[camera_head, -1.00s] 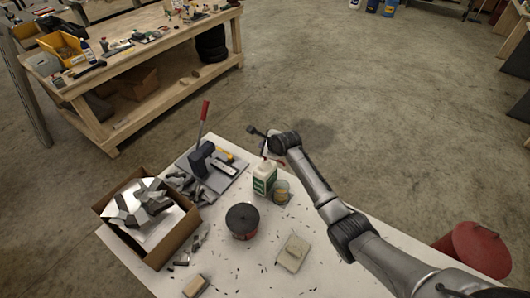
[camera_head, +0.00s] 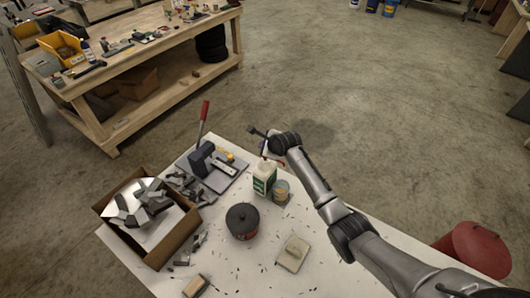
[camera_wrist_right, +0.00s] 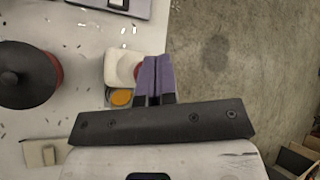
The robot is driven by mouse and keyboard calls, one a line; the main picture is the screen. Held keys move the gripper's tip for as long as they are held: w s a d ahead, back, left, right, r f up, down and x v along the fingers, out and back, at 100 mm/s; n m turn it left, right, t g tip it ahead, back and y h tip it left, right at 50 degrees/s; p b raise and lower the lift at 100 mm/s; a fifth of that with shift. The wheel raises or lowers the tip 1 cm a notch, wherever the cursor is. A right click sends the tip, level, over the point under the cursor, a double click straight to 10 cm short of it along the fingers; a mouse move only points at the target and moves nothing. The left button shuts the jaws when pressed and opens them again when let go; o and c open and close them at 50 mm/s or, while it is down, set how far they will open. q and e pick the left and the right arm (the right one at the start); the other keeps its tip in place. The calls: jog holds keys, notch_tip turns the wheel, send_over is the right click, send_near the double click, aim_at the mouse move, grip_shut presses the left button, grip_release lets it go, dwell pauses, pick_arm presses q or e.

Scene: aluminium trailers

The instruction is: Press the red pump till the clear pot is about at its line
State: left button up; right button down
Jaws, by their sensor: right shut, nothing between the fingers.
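A white bottle with a green label (camera_head: 264,179) stands upright near the far right edge of the white table. Its red pump shows partly in the wrist view (camera_wrist_right: 138,70), beside my fingers. My right gripper (camera_head: 266,152) is over the bottle's top. Its purple fingers (camera_wrist_right: 153,62) are shut with nothing between them; I cannot tell whether they touch the pump. The clear pot (camera_head: 281,191) stands close to the right of the bottle. In the wrist view an orange-yellow surface shows in the pot (camera_wrist_right: 121,97). Its line is too small to make out. My left gripper is not in view.
A black-lidded pot (camera_head: 242,220) stands nearby. A cardboard box of metal offcuts (camera_head: 184,239) and a red-handled tool (camera_head: 204,111) are to the left. A beige block (camera_head: 292,254) lies in front. Small shavings dot the table.

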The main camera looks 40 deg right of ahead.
jog(key=shift+f, duration=0.1)
jog(key=shift+f, duration=0.3)
dwell(0.4)
jog(key=shift+f, duration=0.9)
dwell(0.5)
jog(key=shift+f+b, duration=0.3)
dwell(0.4)
